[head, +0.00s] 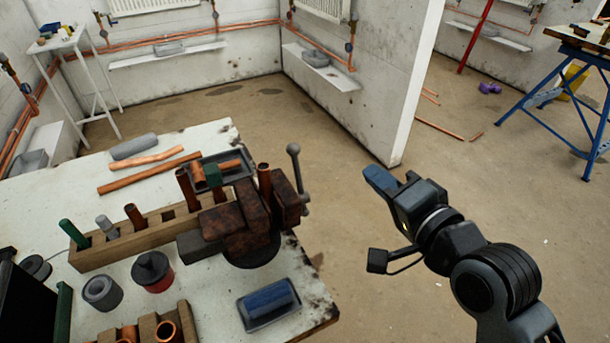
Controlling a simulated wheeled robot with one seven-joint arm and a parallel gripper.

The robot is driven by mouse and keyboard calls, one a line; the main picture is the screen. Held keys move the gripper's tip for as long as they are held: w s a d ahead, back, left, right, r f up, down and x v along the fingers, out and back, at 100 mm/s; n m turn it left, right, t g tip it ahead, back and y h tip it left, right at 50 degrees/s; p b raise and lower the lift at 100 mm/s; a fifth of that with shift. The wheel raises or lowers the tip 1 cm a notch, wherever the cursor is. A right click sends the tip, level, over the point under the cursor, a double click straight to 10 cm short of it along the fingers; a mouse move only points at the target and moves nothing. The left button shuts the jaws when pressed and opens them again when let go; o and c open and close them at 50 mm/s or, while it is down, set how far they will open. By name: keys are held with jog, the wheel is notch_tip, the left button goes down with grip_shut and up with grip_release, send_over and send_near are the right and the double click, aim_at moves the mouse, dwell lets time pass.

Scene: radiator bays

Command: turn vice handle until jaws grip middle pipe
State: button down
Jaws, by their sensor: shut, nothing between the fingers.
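A rusty brown vice (236,228) is mounted near the right edge of the white workbench. Its grey handle (299,172), a bar with a ball end, stands nearly upright on the vice's right side. An upright copper pipe (265,183) shows at the vice's jaws; I cannot tell whether the jaws touch it. Another copper pipe (187,188) stands to its left, and which one is the middle pipe is unclear. My gripper (378,182) is shut and empty, in the air right of the bench, apart from the handle.
A wooden rack (130,245) holds several upright pieces. A dark tray (215,160) with copper fittings lies behind the vice. A blue item lies in a grey tray (268,303) at the bench's front right. A wall end (402,120) stands behind my gripper.

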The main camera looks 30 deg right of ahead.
jog(key=s+a+r+m+g+y, duration=0.2)
jog(key=s+a+m+y, duration=0.1)
jog(key=a, duration=0.1)
jog(key=b, duration=0.4)
send_near(298, 164)
jog(key=shift+g+y, duration=0.3)
jog(key=x, duration=0.6)
jog(key=shift+w+d+f, duration=0.1)
jog(key=shift+w+d, duration=0.05)
jog(key=shift+w, duration=0.3)
jog(key=shift+w+p, duration=0.15)
jog(key=shift+p, duration=0.45)
